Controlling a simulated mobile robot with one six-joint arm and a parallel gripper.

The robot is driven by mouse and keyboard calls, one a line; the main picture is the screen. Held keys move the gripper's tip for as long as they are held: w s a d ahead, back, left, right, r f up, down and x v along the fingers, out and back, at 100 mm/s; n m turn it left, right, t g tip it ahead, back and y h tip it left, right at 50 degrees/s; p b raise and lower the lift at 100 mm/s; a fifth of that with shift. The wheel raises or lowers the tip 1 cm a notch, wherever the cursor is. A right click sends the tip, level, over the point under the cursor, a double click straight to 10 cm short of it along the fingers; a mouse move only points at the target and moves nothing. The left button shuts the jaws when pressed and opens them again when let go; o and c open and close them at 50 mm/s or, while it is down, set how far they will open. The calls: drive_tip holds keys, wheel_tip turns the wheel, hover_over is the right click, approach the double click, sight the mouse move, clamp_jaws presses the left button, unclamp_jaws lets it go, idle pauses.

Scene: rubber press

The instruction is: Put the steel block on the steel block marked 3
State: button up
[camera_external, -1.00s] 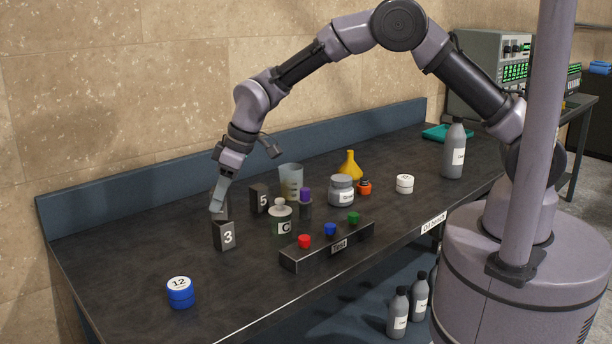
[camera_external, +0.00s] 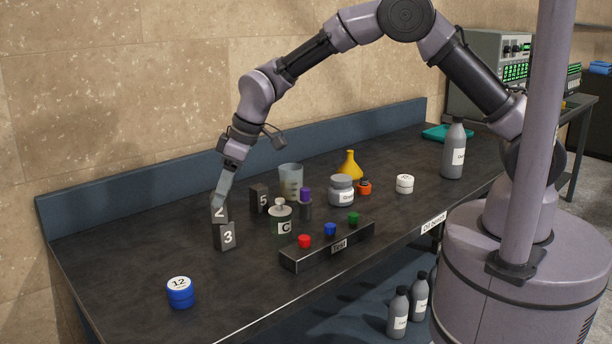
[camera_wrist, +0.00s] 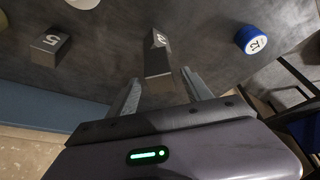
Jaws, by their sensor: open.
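The steel block marked 2 (camera_external: 219,213) sits on top of the steel block marked 3 (camera_external: 228,238), slightly offset to its left in the external view. Block 3 stands on the bench with its number facing the camera. My gripper (camera_external: 222,192) is open and just above block 2, pointing down at a tilt. Its fingers (camera_wrist: 160,93) show clear gaps on both sides of the block.
A dark rack (camera_external: 325,248) with coloured caps is farther right. A blue tin marked 12 (camera_external: 180,294) is at front left.

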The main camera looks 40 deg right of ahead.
drive_tip(key=p+v, duration=0.2)
drive_tip(key=v, duration=0.7)
drive_tip(key=s+d+r+m, duration=0.2)
drive_tip(key=s+d+r, duration=0.15)
drive_tip(key=d, duration=0.25)
drive_tip(key=s+d+r+m+t, duration=0.1)
drive_tip(key=s+d+r+m, duration=0.15)
drive_tip(key=d+r, duration=0.3)
drive_tip(key=s+d+r+m, duration=0.2)
drive_tip(key=s+d+r, duration=0.15)
drive_tip(key=d, duration=0.25)
drive_tip(key=s+d+f+m, duration=0.1)
drive_tip(key=s+d+m, duration=0.2)
drive_tip(key=s+d, duration=0.2)
drive_tip(key=s+d+f+m+t+h, duration=0.1)
drive_tip(key=s+d+m, duration=0.3)
drive_tip(key=s, duration=0.8)
drive_tip(key=shift+s+d+t, duration=0.3)
drive_tip(key=shift+s+d, duration=0.05)
drive_tip(key=shift+d, duration=0.4)
